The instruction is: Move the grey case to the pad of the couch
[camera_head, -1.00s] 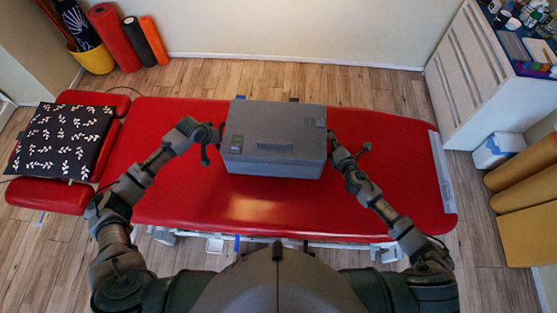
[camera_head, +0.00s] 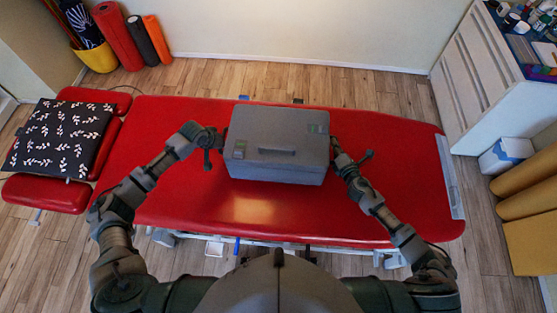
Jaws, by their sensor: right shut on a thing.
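The grey case (camera_head: 275,145), a box with a handle on its lid, is over the red pad of the couch (camera_head: 400,190), near its middle. Whether it rests on the pad or hangs just above it, I cannot tell. My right gripper (camera_head: 336,150) is shut on the right side of the case; its fingertips are partly hidden against it. My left gripper (camera_head: 217,139) is at the left side of the case, close against it; its fingers are too small to tell their state.
A black patterned cushion (camera_head: 60,139) lies at the couch's left end. Rolled mats (camera_head: 120,37) and a yellow bin (camera_head: 99,58) stand at the back left. A white cabinet (camera_head: 470,80) and tan rolls (camera_head: 525,185) are at the right. The pad is bare either side of the case.

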